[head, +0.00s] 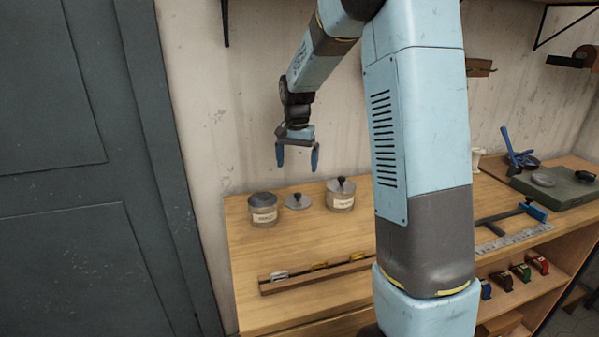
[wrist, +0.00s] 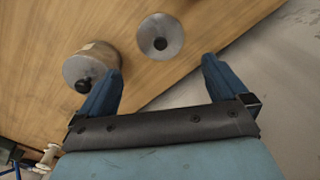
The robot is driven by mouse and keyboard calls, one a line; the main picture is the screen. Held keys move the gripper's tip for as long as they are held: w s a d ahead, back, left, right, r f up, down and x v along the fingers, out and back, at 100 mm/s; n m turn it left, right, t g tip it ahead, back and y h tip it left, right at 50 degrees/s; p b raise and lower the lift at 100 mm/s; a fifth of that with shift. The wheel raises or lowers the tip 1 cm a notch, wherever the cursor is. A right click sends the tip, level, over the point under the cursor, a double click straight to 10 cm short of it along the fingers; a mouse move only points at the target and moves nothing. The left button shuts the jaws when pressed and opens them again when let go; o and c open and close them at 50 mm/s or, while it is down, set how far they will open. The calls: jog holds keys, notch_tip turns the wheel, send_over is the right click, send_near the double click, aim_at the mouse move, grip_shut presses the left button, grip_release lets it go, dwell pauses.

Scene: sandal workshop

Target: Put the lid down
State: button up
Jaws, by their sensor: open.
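A round grey metal lid (head: 298,201) with a dark knob lies flat on the wooden bench (head: 330,235), between two labelled jars. It also shows in the wrist view (wrist: 168,48). The left jar (head: 263,213) has a dark grey top with no knob that I can make out. The right jar (head: 341,199) wears a grey lid with a knob. A knobbed jar also shows at the left of the wrist view (wrist: 95,56). My gripper (head: 297,163) is open and empty, pointing down above the loose lid and clear of it. Its blue fingers show apart in the wrist view (wrist: 162,72).
A wooden strip (head: 318,277) with small coloured clips lies along the front of the bench. A green slab (head: 556,187), a blue-ended clamp (head: 533,211) and a metal ruler (head: 515,238) are at the right. The wall is close behind the jars.

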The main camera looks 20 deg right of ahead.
jog(key=s+r+n+t, duration=0.3)
jog(key=s+r, duration=0.9)
jog(key=s, duration=0.4)
jog(key=s+n+t, duration=0.2)
jog(key=s+n, duration=0.1)
jog(key=s, duration=1.4)
jog(key=shift+s+r+n+t, duration=0.25)
jog(key=shift+s+n+t, duration=0.05)
jog(key=shift+n, duration=0.1)
